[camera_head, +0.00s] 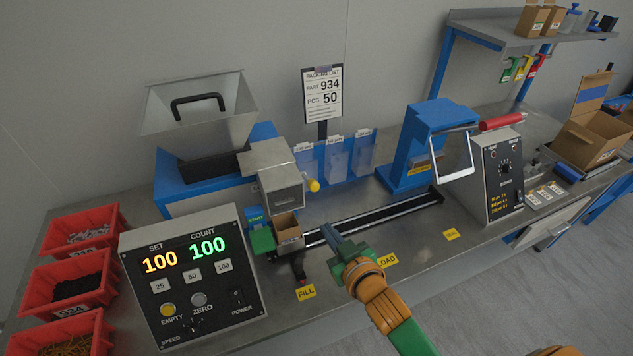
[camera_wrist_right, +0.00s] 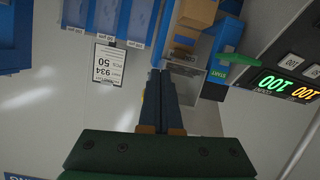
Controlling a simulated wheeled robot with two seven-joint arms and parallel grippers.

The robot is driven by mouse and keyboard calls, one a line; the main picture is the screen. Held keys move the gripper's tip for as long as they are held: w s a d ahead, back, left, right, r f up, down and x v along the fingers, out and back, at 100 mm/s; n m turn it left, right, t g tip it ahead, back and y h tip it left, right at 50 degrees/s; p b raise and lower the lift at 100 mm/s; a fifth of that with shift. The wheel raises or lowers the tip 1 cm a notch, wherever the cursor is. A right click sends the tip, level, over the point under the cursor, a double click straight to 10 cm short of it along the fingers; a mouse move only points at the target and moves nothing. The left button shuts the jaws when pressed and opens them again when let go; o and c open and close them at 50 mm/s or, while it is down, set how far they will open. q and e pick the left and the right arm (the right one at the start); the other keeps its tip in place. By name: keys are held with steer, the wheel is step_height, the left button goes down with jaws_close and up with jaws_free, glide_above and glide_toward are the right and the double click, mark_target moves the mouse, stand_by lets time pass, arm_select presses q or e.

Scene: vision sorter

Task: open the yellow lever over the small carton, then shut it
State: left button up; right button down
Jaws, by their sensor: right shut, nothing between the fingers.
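The yellow lever (camera_head: 313,185) shows as a rounded yellow knob at the right side of the grey metal chute (camera_head: 278,178) in the head view. The small carton (camera_head: 289,232) stands open-topped below the chute, beside a green block (camera_head: 262,240). My right gripper (camera_head: 327,231) is shut and empty, to the right of the carton and below the lever, apart from both. In the right wrist view its fingers (camera_wrist_right: 160,75) are together, and the carton (camera_wrist_right: 197,12) shows beyond them near the top. The lever is mostly hidden there. My left gripper is out of view.
A control box (camera_head: 190,275) reading 100 and 100 stands at front left, with red bins (camera_head: 80,285) beside it. A dark track (camera_head: 385,220) runs right from the carton. A blue press (camera_head: 430,140) and heater box (camera_head: 500,175) stand right.

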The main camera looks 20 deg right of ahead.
step_height(320, 180, up, 11)
steer(key=t, duration=0.3)
steer(key=shift+s+a+r+y, duration=0.15)
steer(key=shift+a+r+y, duration=0.05)
steer(key=shift+y, duration=0.2)
steer(key=p, duration=0.2)
glide_above(313, 188)
steer(key=w, duration=0.1)
steer(key=shift+w+a, duration=0.15)
steer(key=shift+a, duration=0.1)
steer(key=f, duration=0.1)
steer(key=s+f, duration=0.1)
steer(key=f, duration=0.1)
steer(key=shift+s+d, duration=0.15)
steer(key=shift+d, duration=0.1)
steer(key=shift+s+d+f, duration=0.1)
steer(key=shift+s+f, duration=0.2)
steer(key=shift+f, duration=0.2)
